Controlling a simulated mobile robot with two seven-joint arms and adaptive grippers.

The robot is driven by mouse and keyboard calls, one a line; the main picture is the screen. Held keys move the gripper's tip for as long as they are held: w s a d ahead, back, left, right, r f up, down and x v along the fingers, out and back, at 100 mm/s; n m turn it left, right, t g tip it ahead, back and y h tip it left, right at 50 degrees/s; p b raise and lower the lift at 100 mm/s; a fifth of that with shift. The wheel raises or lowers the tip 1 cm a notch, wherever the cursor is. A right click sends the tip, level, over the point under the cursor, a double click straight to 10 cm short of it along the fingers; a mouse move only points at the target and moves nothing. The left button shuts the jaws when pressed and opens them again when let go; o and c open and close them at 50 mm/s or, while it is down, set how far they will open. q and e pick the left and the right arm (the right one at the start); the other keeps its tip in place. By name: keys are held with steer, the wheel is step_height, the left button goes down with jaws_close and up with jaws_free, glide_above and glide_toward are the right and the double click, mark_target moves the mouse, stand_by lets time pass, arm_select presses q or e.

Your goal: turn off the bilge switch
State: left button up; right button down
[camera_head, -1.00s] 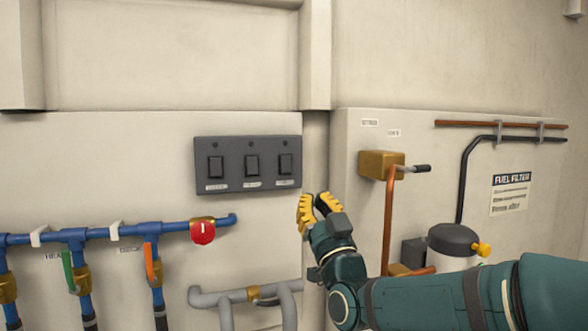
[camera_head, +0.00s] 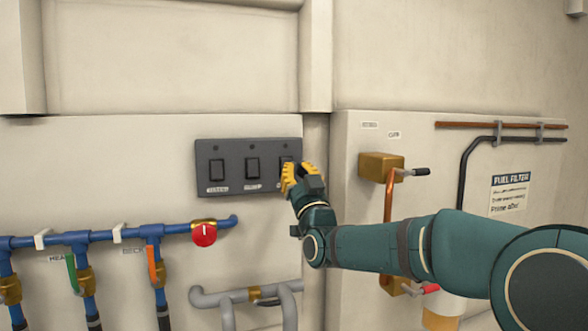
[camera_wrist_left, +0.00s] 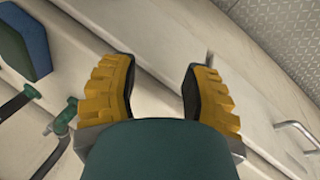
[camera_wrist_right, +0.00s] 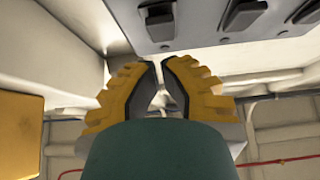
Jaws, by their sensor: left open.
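A dark switch panel (camera_head: 234,148) with three black rocker switches is on the wall; it also shows in the right wrist view (camera_wrist_right: 205,42). The left switch (camera_head: 217,169) and middle switch (camera_head: 252,168) are clear in view. The right switch (camera_head: 285,162) is partly covered by my right gripper (camera_head: 297,172). The labels are too small to read surely. In the right wrist view, the right gripper's fingertips (camera_wrist_right: 159,62) are close together with a narrow gap, just below a switch (camera_wrist_right: 157,18). Contact cannot be told. My left gripper (camera_wrist_left: 160,72) is open and empty.
Blue pipes (camera_head: 110,237) with coloured handles and a red knob (camera_head: 204,234) run below the panel. A brass box (camera_head: 380,167) with a lever and a copper pipe (camera_head: 388,205) stand right of my right gripper. Grey pipes (camera_head: 240,296) lie lower down.

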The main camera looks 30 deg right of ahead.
steer(key=shift+w+d+f, duration=0.15)
steer(key=shift+w, duration=0.35)
steer(key=shift+w+d+f, duration=0.1)
steer(key=shift+w+d, duration=0.05)
steer(key=shift+w, duration=0.35)
